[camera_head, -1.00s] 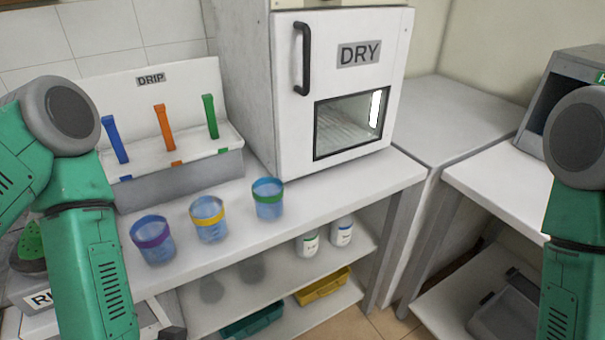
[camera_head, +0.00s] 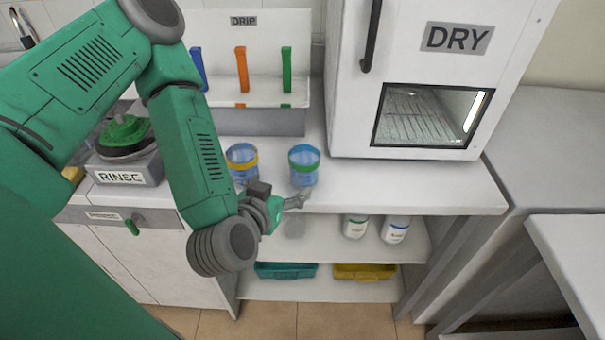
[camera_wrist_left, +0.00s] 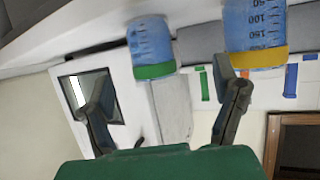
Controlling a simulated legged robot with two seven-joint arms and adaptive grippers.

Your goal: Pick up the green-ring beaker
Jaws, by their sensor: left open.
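The green-ring beaker (camera_head: 304,164), clear blue with a green band at its rim, stands upright near the front edge of the white bench. The yellow-ring beaker (camera_head: 242,160) stands to its left, partly hidden by my arm. My left gripper (camera_head: 300,198) is open and empty, just in front of and below the green-ring beaker. In the left wrist view the green-ring beaker (camera_wrist_left: 151,45) appears upside down, beyond and between the open fingers (camera_wrist_left: 168,98). The yellow-ring beaker (camera_wrist_left: 255,35) lies beyond the right-hand finger. My right gripper is out of view.
The DRY oven (camera_head: 425,85) stands right of the beakers. The DRIP rack (camera_head: 265,118) with blue, orange and green holders is behind them. The RINSE station (camera_head: 128,165) is at left. Bottles (camera_head: 355,227) and trays (camera_head: 285,270) sit on lower shelves. Bench right of the green-ring beaker is clear.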

